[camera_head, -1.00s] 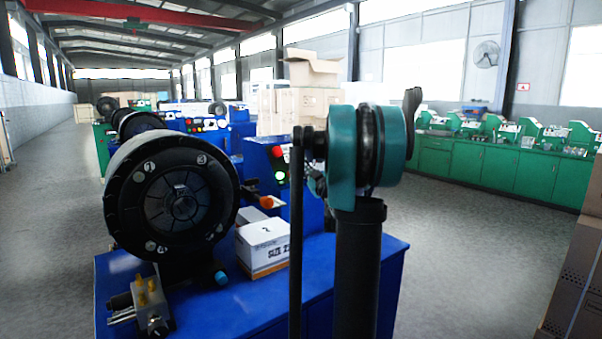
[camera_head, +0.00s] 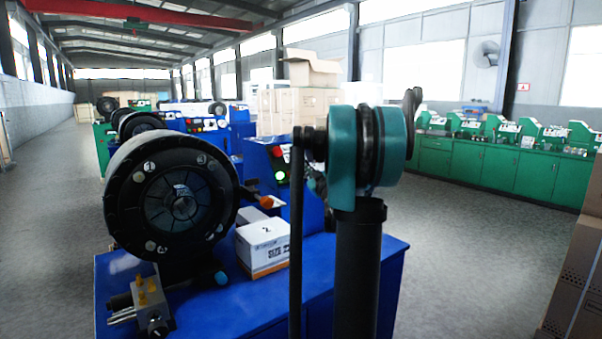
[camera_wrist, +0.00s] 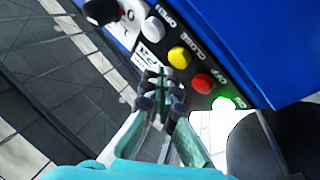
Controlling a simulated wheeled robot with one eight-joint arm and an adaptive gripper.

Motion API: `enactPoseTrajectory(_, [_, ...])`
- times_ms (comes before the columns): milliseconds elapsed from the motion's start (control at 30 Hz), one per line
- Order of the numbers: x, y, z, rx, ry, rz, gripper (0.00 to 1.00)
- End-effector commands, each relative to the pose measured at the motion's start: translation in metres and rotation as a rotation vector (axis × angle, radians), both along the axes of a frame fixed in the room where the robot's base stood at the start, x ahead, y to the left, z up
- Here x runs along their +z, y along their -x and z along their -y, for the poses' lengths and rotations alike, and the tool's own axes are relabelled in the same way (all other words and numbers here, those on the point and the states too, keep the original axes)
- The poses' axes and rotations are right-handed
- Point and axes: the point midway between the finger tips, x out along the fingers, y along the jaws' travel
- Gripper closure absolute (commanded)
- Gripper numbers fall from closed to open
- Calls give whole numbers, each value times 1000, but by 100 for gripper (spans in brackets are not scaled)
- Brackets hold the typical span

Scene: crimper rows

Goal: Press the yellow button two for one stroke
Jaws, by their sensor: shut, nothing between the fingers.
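The yellow button (camera_wrist: 178,57) is on the dark control panel in the wrist view, in a slanting row between a white button (camera_wrist: 153,28) and a red button (camera_wrist: 202,83). The label CLOSE is beside it. My gripper (camera_wrist: 160,88) is shut and empty. Its dark fingertips are just below and left of the yellow button in the picture; the button is not covered. I cannot tell how far the tips are from the panel. In the head view my arm hides the gripper and part of the panel (camera_head: 279,165).
A lit green button (camera_wrist: 223,104) sits at the row's lower end and a black knob (camera_wrist: 102,11) at its upper end. In the head view, a black round crimper head (camera_head: 172,197) and a white box (camera_head: 263,248) are on the blue bench (camera_head: 255,311).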

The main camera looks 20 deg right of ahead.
Motion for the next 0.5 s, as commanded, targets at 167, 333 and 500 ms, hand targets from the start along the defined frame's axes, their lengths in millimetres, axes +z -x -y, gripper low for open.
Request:
enactPoseTrajectory(167, [-1,-1,0,0,0,0,100])
enactPoseTrajectory(333, [-3,-5,-2,1,0,0,100])
enactPoseTrajectory(500, [-5,-7,-3,0,0,0,100])
